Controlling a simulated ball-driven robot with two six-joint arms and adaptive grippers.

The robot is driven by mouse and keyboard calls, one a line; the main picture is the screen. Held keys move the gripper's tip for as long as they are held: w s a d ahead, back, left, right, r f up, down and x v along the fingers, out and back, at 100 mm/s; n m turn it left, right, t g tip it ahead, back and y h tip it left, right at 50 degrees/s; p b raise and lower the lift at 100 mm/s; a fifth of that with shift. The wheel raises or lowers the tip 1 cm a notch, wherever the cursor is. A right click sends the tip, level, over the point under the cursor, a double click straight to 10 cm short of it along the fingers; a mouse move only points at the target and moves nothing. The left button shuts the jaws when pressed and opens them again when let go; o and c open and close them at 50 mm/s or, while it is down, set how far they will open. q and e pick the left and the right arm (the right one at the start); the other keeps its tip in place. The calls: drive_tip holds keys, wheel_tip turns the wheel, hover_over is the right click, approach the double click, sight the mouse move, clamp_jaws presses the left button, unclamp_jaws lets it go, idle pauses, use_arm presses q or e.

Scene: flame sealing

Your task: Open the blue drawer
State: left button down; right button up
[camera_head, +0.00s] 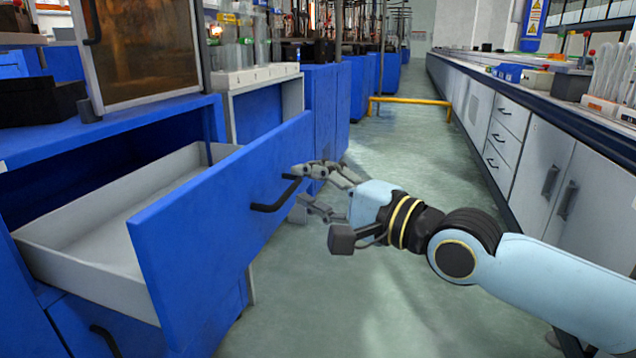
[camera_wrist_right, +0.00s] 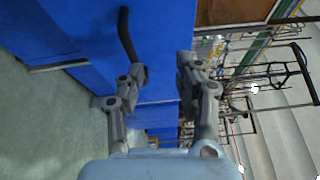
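The blue drawer (camera_head: 225,215) is pulled well out of its blue cabinet, and its white, empty inside (camera_head: 110,215) shows. Its black bar handle (camera_head: 272,205) is on the drawer front and also shows in the right wrist view (camera_wrist_right: 126,38). My right gripper (camera_head: 305,192) is beside the handle's far end, with its fingers spread. In the right wrist view the gripper (camera_wrist_right: 160,72) has a clear gap between its fingers. One finger overlaps the handle's end there, and I cannot tell whether they touch. My left gripper is out of view.
A lower black handle (camera_head: 105,340) is below the open drawer. Black boxes (camera_head: 40,102) sit on the cabinet at left. A white-fronted counter (camera_head: 545,165) runs along the right. The aisle floor (camera_head: 400,150) between is clear up to a yellow rail (camera_head: 410,101).

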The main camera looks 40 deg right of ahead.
sight(289, 188)
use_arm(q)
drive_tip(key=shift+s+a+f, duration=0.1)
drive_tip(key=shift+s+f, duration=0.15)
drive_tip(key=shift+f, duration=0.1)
use_arm(e)
drive_tip(key=shift+s+d+f, duration=0.1)
drive_tip(key=shift+s+f, duration=0.1)
drive_tip(key=shift+s, duration=0.1)
